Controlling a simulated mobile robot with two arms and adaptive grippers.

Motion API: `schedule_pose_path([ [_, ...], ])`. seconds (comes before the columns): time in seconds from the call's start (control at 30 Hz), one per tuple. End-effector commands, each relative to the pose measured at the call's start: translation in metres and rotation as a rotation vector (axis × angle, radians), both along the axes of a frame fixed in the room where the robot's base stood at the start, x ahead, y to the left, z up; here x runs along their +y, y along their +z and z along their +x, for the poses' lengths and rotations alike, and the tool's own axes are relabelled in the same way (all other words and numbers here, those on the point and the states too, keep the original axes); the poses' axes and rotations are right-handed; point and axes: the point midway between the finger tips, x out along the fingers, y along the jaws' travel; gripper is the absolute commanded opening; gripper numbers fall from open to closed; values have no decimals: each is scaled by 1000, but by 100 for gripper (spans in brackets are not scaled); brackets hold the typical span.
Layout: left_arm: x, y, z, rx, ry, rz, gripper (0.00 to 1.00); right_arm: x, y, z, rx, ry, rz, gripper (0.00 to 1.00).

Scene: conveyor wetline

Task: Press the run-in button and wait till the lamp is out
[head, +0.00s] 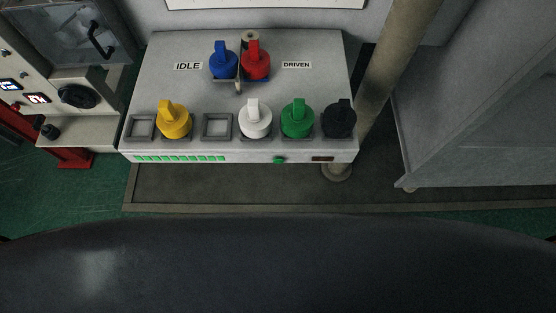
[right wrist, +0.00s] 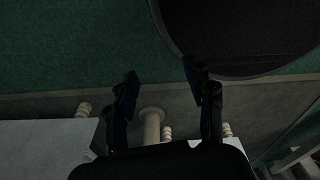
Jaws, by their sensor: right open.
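A green button (head: 279,160) sits on the front face of the grey bench unit (head: 310,100) in the head view. Left of it on that face is a strip of several bright green segments (head: 180,158). Right of it is a small dark reddish window (head: 322,158). I see no label naming the run-in button or the lamp, so I cannot tell which part is the lamp. My right gripper (right wrist: 160,78) shows in the right wrist view, open and empty, apart from the bench. My left gripper is in neither view.
Blue (head: 224,64) and red (head: 256,65) knobbed pieces stand between the IDLE and DRIVEN labels. Yellow (head: 173,122), white (head: 255,122), green (head: 297,121) and black (head: 339,121) ones stand along the front, beside two empty square sockets. A post (head: 392,60) and grey cabinet (head: 480,110) stand right.

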Motion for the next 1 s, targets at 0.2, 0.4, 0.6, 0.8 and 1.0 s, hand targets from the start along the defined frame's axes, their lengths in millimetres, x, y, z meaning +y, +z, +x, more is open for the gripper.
schedule_pose_path([
  [0.2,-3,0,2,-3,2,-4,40,-1,0,1,-1,0,-2,4],
  [0.4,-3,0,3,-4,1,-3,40,-1,0,4,-6,0,-1,0],
  [0.6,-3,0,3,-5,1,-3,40,-1,0,5,-8,-1,0,0],
  [0.8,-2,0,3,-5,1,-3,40,-1,0,6,-9,-1,0,0],
  [1.0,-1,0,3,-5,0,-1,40,1,0,6,-9,-2,1,0],
])
